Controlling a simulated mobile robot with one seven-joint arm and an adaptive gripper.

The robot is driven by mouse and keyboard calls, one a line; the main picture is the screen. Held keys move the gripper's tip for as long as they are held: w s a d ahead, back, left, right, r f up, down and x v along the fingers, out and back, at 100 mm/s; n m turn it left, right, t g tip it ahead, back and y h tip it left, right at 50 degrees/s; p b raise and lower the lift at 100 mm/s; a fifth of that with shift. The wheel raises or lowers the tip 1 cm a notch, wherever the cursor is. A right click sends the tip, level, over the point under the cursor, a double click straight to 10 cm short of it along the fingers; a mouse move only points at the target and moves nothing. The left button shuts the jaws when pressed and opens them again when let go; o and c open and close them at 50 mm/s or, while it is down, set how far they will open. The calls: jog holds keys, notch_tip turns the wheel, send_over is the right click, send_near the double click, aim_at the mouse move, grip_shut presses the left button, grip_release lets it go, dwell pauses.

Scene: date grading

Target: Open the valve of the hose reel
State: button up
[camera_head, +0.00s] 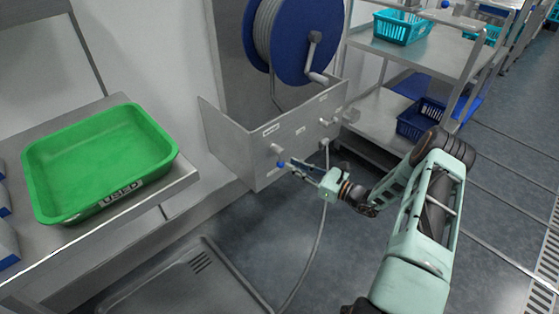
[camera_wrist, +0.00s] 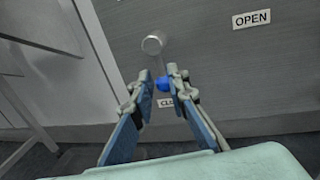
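The hose reel (camera_head: 290,40) has a blue drum and hangs above a grey metal panel (camera_head: 240,150). The valve (camera_head: 276,149) sticks out of the panel's front, with its lever hanging down to a blue tip (camera_head: 281,164). In the wrist view the round valve stub (camera_wrist: 153,43) and the blue lever tip (camera_wrist: 163,83) show. The lever points down at a partly hidden label starting "CLO" (camera_wrist: 165,103); the OPEN label (camera_wrist: 251,19) is to the upper right. My gripper (camera_head: 297,170) is at the lever. Its fingers (camera_wrist: 159,80) are apart, with the blue tip seen between them, nearer the right finger.
A hose (camera_head: 322,220) runs from the panel to the floor. A green crate (camera_head: 100,155) sits on a steel table at left. A shelf rack with a teal basket (camera_head: 402,27) and a blue basket (camera_head: 421,119) stands at right. A floor basin (camera_head: 185,285) lies below.

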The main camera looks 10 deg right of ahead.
aim_at(280, 162)
jog(key=b+x, duration=0.1)
jog(key=x, duration=0.5)
jog(key=shift+w+a, duration=0.1)
jog(key=shift+c, duration=0.3)
grip_shut()
